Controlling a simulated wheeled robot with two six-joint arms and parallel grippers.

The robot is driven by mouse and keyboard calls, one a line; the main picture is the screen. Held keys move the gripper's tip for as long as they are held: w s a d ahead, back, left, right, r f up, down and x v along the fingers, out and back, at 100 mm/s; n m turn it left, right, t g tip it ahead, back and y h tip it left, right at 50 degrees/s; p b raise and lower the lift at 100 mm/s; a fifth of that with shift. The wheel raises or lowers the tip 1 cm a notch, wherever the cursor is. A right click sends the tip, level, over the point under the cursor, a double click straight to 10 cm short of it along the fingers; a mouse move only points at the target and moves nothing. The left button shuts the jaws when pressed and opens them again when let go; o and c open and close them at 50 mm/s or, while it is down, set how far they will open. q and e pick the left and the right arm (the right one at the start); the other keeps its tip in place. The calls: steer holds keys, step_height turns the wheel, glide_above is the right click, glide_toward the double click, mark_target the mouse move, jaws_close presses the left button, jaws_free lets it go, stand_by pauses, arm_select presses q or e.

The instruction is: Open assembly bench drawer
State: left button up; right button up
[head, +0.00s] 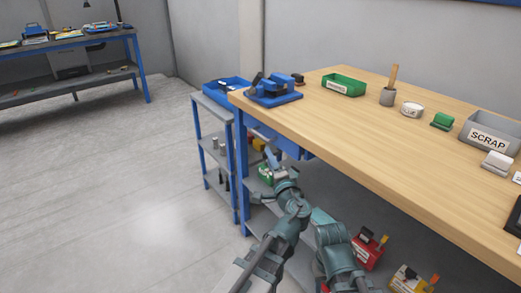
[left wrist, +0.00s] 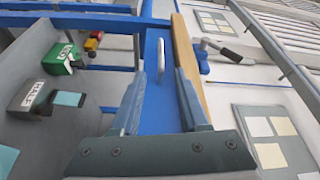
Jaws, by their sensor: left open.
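The assembly bench (head: 330,120) has a wooden top and blue frame. Its blue drawer (left wrist: 158,25) shows in the left wrist view, with a pale upright bar handle (left wrist: 161,58) on its front. In the head view the drawer (head: 291,148) is a blue patch under the bench top, partly hidden by my arm. My left gripper (left wrist: 158,80) is open, its two fingers pointing at the drawer front. The handle lies between and just beyond the fingertips, not gripped. In the head view my left gripper (head: 271,157) is below the bench edge. My right gripper is not in view.
A grey side shelf (head: 213,139) with a blue tray (head: 226,84) stands left of the bench. A blue vise (head: 273,91), a green bin (head: 343,86) and a scrap bin (head: 489,132) sit on top. Bins stand on the shelf below. The floor at left is clear.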

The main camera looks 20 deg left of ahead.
mark_target(260, 135)
arm_select(q)
steer(key=x, duration=0.9)
steer(key=p+x, duration=0.1)
steer(key=x, duration=0.4)
steer(key=shift+w+d, duration=0.1)
steer(key=shift+d, duration=0.2)
jaws_close()
stand_by(1.1)
